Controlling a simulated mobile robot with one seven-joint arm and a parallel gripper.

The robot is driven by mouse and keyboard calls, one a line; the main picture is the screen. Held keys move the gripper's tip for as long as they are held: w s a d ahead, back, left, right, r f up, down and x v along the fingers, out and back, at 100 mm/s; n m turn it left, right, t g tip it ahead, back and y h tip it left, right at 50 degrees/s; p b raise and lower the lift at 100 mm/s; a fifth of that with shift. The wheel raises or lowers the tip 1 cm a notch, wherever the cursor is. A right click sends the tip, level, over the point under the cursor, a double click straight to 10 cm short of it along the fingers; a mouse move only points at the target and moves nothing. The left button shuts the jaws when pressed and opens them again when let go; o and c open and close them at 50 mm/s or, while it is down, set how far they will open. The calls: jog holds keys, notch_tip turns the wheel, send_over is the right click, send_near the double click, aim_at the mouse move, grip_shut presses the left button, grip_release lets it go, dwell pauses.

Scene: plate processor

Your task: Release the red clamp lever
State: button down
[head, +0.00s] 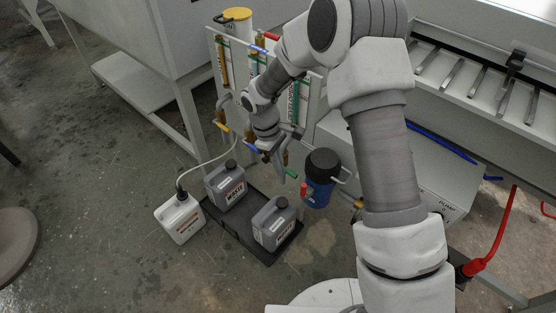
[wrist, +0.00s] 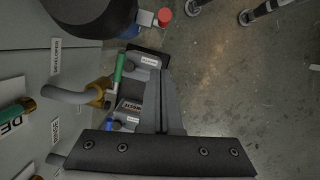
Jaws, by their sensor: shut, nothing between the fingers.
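A small red part (head: 303,189) sits on the side of the blue canister (head: 319,194), which has a black lid; it also shows in the wrist view (wrist: 165,16) as a red end on a light fitting. I cannot tell whether this is the clamp lever. Another red piece (head: 271,36) is at the top of the white panel, partly behind my arm. My gripper (head: 287,170) is shut and empty, pointing down in front of the panel, left of the canister and above the waste bottles. No contact with a red part is visible.
Two grey waste bottles (head: 226,186) stand in a black tray (head: 238,240); a white bottle (head: 180,217) with a hose stands left of it. The panel (head: 313,105) carries pipes and valve handles. The left floor is largely clear.

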aim_at(303, 192)
jog(key=s+d+f+b, duration=0.1)
jog(key=s+d+f, duration=0.1)
jog(key=d+f, duration=0.1)
jog(key=shift+s+d+f+b, duration=0.15)
jog(key=shift+d+f+b, duration=0.25)
jog(key=shift+d, duration=0.3)
jog(key=shift+d+r, duration=0.1)
